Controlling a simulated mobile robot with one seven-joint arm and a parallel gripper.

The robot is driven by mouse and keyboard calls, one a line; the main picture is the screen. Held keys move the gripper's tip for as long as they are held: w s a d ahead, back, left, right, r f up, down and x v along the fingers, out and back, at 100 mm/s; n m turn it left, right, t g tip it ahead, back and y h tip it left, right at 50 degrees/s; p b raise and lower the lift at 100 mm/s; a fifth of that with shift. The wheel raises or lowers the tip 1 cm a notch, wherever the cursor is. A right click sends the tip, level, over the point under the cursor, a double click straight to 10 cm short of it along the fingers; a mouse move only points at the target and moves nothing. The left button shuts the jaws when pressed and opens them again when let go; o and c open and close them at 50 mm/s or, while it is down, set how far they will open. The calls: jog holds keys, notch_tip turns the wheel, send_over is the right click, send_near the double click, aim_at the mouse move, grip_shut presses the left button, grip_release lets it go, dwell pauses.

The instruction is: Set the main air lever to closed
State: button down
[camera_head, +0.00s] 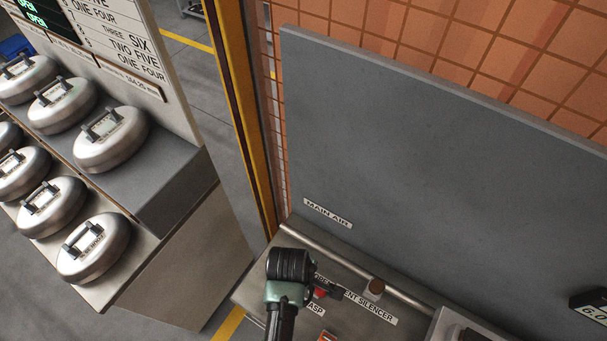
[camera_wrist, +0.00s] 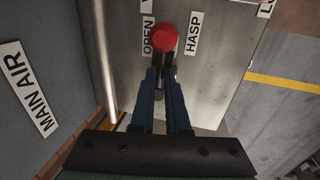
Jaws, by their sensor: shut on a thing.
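The main air lever shows as a red rounded end (camera_wrist: 165,38) in the wrist view, between the OPEN and HASP labels. A small part of its red (camera_head: 320,293) also shows in the head view beside my gripper. My gripper (camera_wrist: 163,78) has its dark blue fingers closed in on the lever just below the red end. In the head view my gripper (camera_head: 322,288) is low over the bench, and its body hides part of the lever and labels. The MAIN AIR label (camera_head: 327,213) is on the grey panel; it also shows in the wrist view (camera_wrist: 27,88).
A metal pipe (camera_head: 350,266) runs along the foot of the grey panel (camera_head: 430,140). A brown-topped fitting (camera_head: 375,288) stands near the VENT SILENCER label. A yellow post (camera_head: 250,110) rises behind. Several round metal canisters (camera_head: 110,138) sit on stepped shelves at left. Open floor lies between.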

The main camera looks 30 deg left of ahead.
jog(key=shift+s+m, duration=0.1)
jog(key=shift+m, duration=0.2)
dwell(0.4)
jog(key=m+p, duration=0.2)
jog(key=m, duration=0.1)
jog(key=shift+s+a+r+h, duration=0.15)
jog(key=shift+s+a+h, duration=0.05)
jog(key=shift+s+h, duration=0.2)
jog(key=m, duration=0.2)
jog(key=m+p, duration=0.1)
jog(key=m, duration=0.1)
jog(key=s+a+m, duration=0.1)
jog(key=shift+m+g+h+p, duration=0.3)
jog(key=shift+m+g+h, duration=0.1)
jog(key=m, duration=0.1)
jog(key=a+m, duration=0.1)
jog(key=m, duration=0.1)
jog(key=shift+s+m+g, duration=0.1)
jog(key=shift+m+g, duration=0.2)
jog(key=shift+a+m+g+h, duration=0.2)
jog(key=shift+a+m, duration=0.1)
jog(key=shift+m, duration=0.95)
jog(key=shift+a+m+g+h, duration=0.1)
jog(key=shift+a+m+g, duration=0.15)
jog(key=shift+m, duration=1)
jog(key=c, duration=0.9)
grip_release()
